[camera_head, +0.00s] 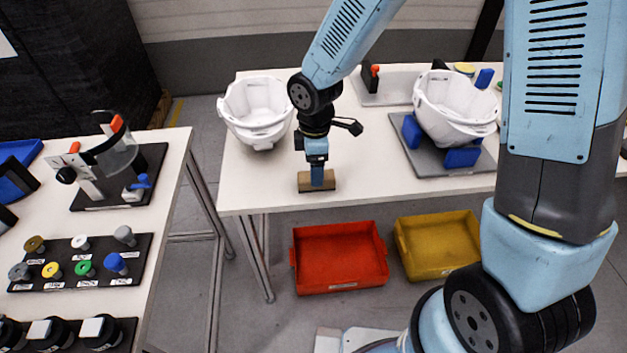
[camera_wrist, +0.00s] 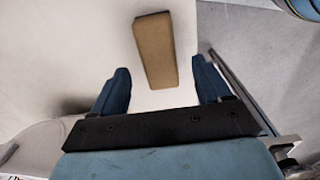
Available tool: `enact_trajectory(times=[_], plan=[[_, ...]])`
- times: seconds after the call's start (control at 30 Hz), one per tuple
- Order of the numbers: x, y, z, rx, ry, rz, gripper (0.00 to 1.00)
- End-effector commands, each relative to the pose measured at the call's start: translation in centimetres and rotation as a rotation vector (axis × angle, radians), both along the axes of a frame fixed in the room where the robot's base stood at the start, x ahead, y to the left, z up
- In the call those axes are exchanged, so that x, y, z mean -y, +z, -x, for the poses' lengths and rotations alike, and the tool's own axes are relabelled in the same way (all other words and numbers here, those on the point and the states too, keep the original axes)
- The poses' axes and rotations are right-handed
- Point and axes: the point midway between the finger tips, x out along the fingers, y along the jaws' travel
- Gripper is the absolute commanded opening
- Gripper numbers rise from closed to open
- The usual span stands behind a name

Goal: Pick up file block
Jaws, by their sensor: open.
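The file block (camera_head: 317,185) is a small tan-brown block with a dark lower edge, lying on the white table near its front edge. In the wrist view the block (camera_wrist: 156,50) lies lengthwise ahead of and between my two blue fingers. My gripper (camera_head: 316,180) is at the block in the head view, pointing down, with a finger overlapping the block's middle. In the wrist view my gripper (camera_wrist: 160,88) is open, with a gap on both sides of the block. Whether a finger touches the block cannot be told.
A white helmet shell (camera_head: 255,110) stands left of my gripper. Another shell (camera_head: 455,105) sits on a grey fixture with blue supports (camera_head: 462,158) at right. A red bin (camera_head: 340,257) and a yellow bin (camera_head: 438,245) are on the floor below. Table is clear between gripper and fixture.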

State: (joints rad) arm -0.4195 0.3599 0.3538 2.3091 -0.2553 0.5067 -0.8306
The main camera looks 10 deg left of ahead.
Motion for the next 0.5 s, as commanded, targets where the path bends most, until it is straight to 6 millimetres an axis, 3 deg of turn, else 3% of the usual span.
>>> enact_trajectory(times=[0.2, 0.5], plan=[[0.3, -3.0, 0.1, -0.003, 0.002, 0.001, 0.77], [0.3, -4.2, 0.0, 0.0, 0.0, -0.001, 0.77]])
